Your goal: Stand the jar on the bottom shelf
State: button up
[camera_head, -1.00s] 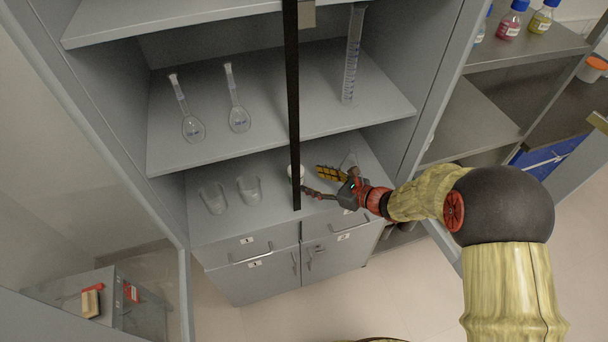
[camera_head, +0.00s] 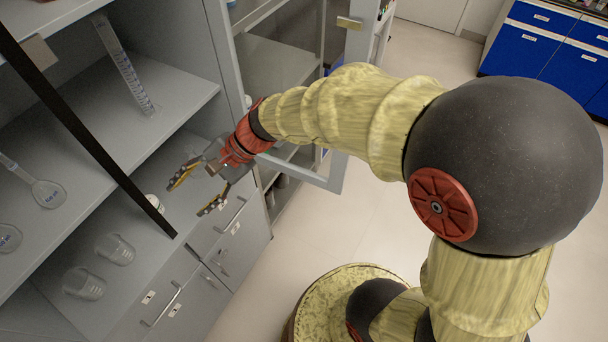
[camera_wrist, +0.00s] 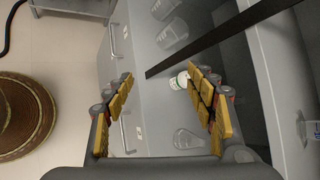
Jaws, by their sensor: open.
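A small white jar (camera_head: 154,202) with a green marking is on the bottom shelf (camera_head: 150,262) of the grey cabinet, partly hidden by the black bar in the head view. It also shows in the wrist view (camera_wrist: 180,80), close to the right finger's tip. Whether it stands quite upright is hard to tell. My gripper (camera_head: 187,200) is open at the front edge of that shelf, to the right of the jar. In the wrist view my gripper (camera_wrist: 158,75) has its fingers spread wide, with nothing held between them.
A black vertical bar (camera_head: 95,140) crosses the cabinet front. Two beakers (camera_head: 115,249) stand left of the jar. A clear glass vessel (camera_wrist: 187,138) shows near the right finger. A measuring cylinder (camera_head: 124,66) and flasks (camera_head: 47,193) stand on the shelf above.

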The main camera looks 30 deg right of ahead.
jog(key=s+d+r+n+t+h, duration=0.1)
jog(key=s+d+r+n+h, duration=0.2)
jog(key=d, duration=0.4)
jog(key=s+d+r+n+t+h, duration=0.1)
jog(key=s+d+r+n+h, duration=0.2)
jog(key=s+d, duration=0.3)
jog(key=s+d+r+n+t+h, duration=0.1)
jog(key=s+d+r+n+h, duration=0.2)
jog(key=d, duration=0.6)
jog(key=shift+s+r+n+t+h, duration=0.3)
jog(key=shift+s+n+t, duration=0.1)
jog(key=shift+s+n, duration=0.7)
jog(key=shift+s+a, duration=0.1)
